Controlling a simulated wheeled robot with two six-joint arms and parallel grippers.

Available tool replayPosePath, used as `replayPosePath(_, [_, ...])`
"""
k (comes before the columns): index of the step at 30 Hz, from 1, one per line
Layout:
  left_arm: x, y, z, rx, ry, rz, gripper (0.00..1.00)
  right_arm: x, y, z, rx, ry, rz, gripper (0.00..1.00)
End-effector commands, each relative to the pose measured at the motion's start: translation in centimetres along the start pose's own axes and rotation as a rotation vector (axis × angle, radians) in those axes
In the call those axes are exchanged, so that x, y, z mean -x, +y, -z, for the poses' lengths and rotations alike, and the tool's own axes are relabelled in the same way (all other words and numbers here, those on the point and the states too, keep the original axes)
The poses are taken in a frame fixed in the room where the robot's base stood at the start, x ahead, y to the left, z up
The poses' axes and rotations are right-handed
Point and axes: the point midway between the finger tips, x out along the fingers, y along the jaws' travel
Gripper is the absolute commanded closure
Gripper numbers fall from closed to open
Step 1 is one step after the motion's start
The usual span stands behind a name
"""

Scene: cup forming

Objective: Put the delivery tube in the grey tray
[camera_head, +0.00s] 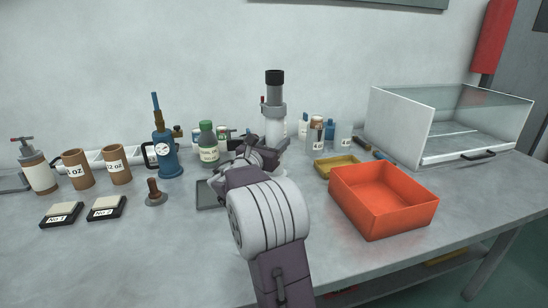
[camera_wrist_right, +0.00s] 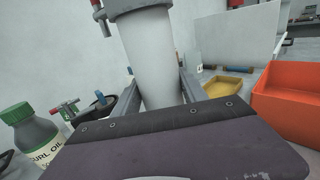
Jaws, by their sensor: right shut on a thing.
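The delivery tube (camera_head: 275,125), a white cylinder with a grey collar and a black top, stands upright in the head view. My right gripper (camera_head: 268,148) is shut on it. In the right wrist view the white body of the delivery tube (camera_wrist_right: 152,60) is between the two fingers of the gripper (camera_wrist_right: 158,92). The grey tray (camera_head: 206,208) lies on the table left of my right arm, which hides much of it. I cannot tell whether the tube's lower end touches the table. My left gripper is not in view.
An orange bin (camera_head: 383,205) and a yellow tray (camera_head: 337,166) are right of my arm. A green-capped bottle (camera_head: 208,145) and a blue pump-like device (camera_head: 165,150) stand behind the grey tray. A glass case (camera_head: 450,125) is at back right.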

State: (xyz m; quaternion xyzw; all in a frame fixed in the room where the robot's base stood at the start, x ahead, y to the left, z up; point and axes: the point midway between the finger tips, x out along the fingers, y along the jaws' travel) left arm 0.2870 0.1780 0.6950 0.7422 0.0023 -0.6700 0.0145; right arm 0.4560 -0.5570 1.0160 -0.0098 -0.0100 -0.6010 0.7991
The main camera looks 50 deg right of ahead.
Motion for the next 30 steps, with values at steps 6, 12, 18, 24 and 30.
replayPosePath(6, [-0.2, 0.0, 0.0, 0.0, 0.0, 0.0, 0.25, 0.0, 0.2, 0.4, -0.002, -0.004, 0.001, 1.0])
replayPosePath(12, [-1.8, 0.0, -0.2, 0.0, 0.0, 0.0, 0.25, 0.1, 0.2, 3.8, 0.001, -0.003, 0.001, 1.0])
replayPosePath(18, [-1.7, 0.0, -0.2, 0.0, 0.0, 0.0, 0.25, 0.1, 0.2, 3.9, -0.003, -0.004, 0.0, 1.0])
replayPosePath(24, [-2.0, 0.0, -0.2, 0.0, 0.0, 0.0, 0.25, 0.1, 0.2, 4.4, -0.001, 0.0, 0.0, 0.44])
replayPosePath(30, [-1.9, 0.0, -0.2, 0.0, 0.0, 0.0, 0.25, 0.1, 0.2, 4.3, -0.001, 0.0, 0.0, 0.28])
